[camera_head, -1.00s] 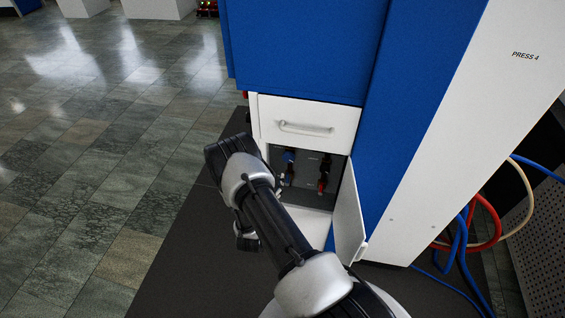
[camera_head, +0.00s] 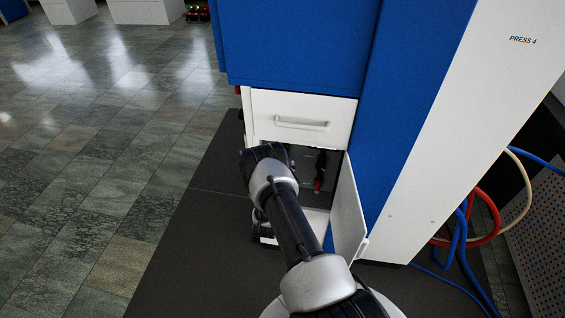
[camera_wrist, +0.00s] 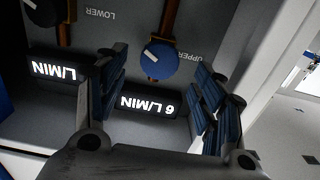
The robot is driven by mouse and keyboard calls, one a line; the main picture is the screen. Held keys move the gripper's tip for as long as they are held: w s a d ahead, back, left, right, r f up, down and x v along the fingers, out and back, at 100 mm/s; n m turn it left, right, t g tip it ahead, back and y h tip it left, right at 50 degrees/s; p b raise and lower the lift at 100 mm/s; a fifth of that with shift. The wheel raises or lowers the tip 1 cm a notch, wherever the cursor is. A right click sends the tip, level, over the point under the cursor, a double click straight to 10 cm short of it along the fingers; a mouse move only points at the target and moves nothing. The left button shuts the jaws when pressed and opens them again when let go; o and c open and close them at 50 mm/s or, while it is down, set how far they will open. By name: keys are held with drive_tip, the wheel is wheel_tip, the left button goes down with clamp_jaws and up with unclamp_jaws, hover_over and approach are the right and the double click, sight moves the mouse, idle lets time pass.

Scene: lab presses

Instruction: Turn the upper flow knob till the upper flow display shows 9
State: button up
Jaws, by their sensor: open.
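The wrist view is upside down. The upper flow knob (camera_wrist: 160,62) is a round blue knob with a white pointer mark, beside the "UPPER" label. My open gripper (camera_wrist: 161,68) has one finger on each side of it, with gaps visible; whether its tips reach the knob's depth is unclear. The upper flow display (camera_wrist: 150,104) is lit and appears to read 6 L/MIN, turned upright. The lower flow display (camera_wrist: 58,70) shows L/MIN, its number hidden behind a finger. The lower knob (camera_wrist: 42,10) is partly cut off. In the head view my arm hides the knobs.
The open compartment (camera_head: 312,218) sits low in the press, under a white drawer (camera_head: 301,122). Its white door (camera_head: 348,212) stands open on the right. A red-handled fitting (camera_head: 319,183) shows inside. Hoses (camera_head: 487,218) hang at the right. Floor (camera_head: 90,200) on the left is clear.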

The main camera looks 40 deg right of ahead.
drive_tip(key=b+x, duration=0.1)
drive_tip(key=x, duration=0.4)
drive_tip(key=c, duration=1.1)
